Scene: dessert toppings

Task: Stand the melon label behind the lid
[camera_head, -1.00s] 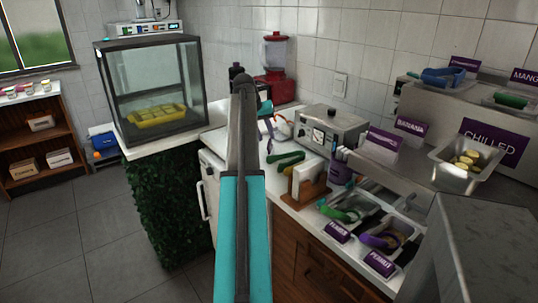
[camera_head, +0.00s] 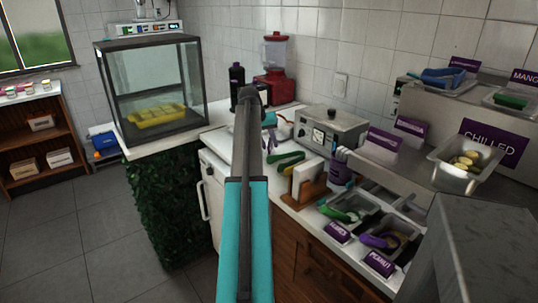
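My teal and dark arm rises from the bottom centre over the counter. Its far end, with a small teal part of my gripper (camera_head: 269,119), is mostly hidden behind my own arm, so its fingers and anything in them cannot be made out. Purple labels stand at the right: a label (camera_head: 411,127) and another label (camera_head: 383,140) by the metal topping unit, and a label (camera_head: 463,64) at the back. Their print is too small to read, so I cannot tell which is the melon label. I cannot pick out the lid for certain either.
A metal machine (camera_head: 331,130), a red blender (camera_head: 275,72) and dark bottles (camera_head: 237,84) stand at the wall. Green tongs (camera_head: 286,162), a wooden holder (camera_head: 308,186) and topping trays (camera_head: 389,237) crowd the counter. A glass case (camera_head: 152,88) stands left.

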